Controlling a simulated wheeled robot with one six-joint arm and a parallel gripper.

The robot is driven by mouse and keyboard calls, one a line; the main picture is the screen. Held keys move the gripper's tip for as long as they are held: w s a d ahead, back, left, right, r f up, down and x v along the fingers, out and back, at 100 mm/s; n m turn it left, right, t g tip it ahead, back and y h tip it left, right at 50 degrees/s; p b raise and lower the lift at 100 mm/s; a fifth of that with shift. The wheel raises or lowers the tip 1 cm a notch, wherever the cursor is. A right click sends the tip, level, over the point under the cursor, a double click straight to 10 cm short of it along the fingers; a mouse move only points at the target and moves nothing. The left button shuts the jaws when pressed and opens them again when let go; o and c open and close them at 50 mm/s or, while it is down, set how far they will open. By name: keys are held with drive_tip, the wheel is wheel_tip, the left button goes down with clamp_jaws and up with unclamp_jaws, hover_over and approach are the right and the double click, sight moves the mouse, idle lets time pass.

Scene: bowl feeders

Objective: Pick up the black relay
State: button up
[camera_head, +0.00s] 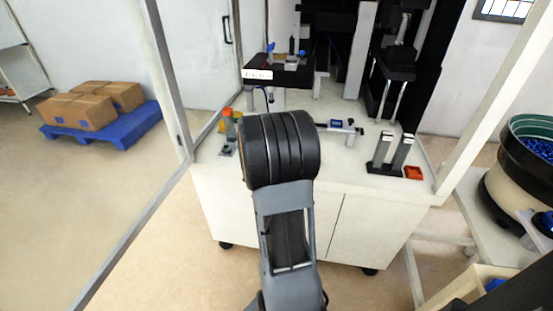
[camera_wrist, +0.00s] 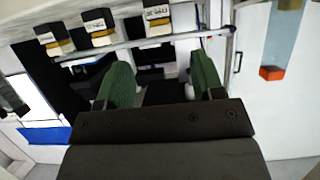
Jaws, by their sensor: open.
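My gripper (camera_wrist: 163,82) shows in the wrist view as two green fingers set wide apart, with nothing held between them. In the head view it is hidden behind my arm. I cannot pick out the black relay for certain. In the head view a small black upright piece (camera_head: 291,46) stands on a black platform (camera_head: 284,76) with a white label, but it is too small to identify. Dark shapes lie beyond the fingers in the wrist view, and I cannot tell what they are.
A white cabinet (camera_head: 352,225) carries the machine. On its top are a red tray (camera_head: 413,172) and grey posts. A light frame post (camera_head: 168,75) stands at left. A bowl feeder (camera_head: 527,150) is at right. Boxes (camera_head: 76,110) sit on a blue pallet (camera_head: 120,135).

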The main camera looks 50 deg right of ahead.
drive_tip(key=shift+b+x, duration=0.6)
drive_tip(key=shift+x, duration=3.95)
drive_tip(key=shift+a, duration=0.1)
drive_tip(key=shift+c, duration=0.3)
drive_tip(key=c, duration=0.9)
drive_tip(key=shift+c, duration=0.2)
